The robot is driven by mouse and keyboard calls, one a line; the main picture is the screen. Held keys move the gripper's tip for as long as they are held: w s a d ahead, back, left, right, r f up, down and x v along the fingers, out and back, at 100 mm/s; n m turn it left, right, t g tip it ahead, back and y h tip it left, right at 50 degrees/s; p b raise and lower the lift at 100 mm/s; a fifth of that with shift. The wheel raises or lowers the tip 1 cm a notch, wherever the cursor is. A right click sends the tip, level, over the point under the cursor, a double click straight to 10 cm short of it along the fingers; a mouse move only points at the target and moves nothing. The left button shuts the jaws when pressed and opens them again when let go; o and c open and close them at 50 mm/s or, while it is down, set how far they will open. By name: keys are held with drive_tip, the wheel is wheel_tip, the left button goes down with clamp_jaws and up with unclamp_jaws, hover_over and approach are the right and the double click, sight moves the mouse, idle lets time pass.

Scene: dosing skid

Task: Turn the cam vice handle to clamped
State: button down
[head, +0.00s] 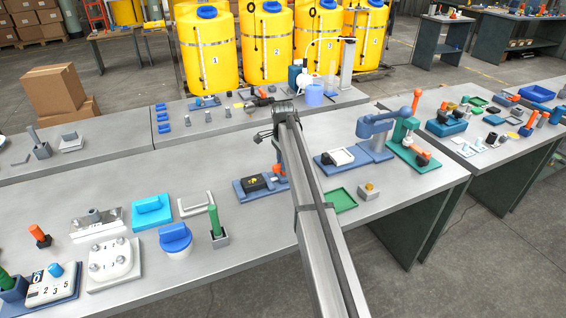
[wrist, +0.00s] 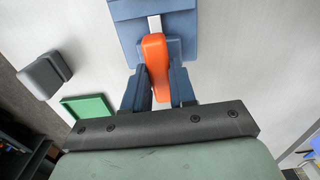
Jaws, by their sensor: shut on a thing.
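The cam vice (head: 242,190) sits on the bench as a blue base with a dark block and a small yellow piece on it. Its orange handle (head: 279,170) stands at the right side of the base, partly behind my arm. My gripper (head: 276,148) is over the handle. In the wrist view, the orange handle (wrist: 156,62) lies between the two dark fingers of my gripper (wrist: 158,85), which are shut on it. The blue base (wrist: 150,10) shows beyond the handle at the top. Most of the vice is outside the wrist view.
A blue-grey fixture (head: 376,140) stands further right. Blue and white parts (head: 175,238) stand at left.

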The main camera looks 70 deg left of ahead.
drive_tip(key=n, duration=0.8)
drive_tip(key=shift+n, duration=0.4)
drive_tip(key=n, duration=0.4)
drive_tip(key=shift+n, duration=2.3)
drive_tip(key=c, duration=0.9)
unclamp_jaws()
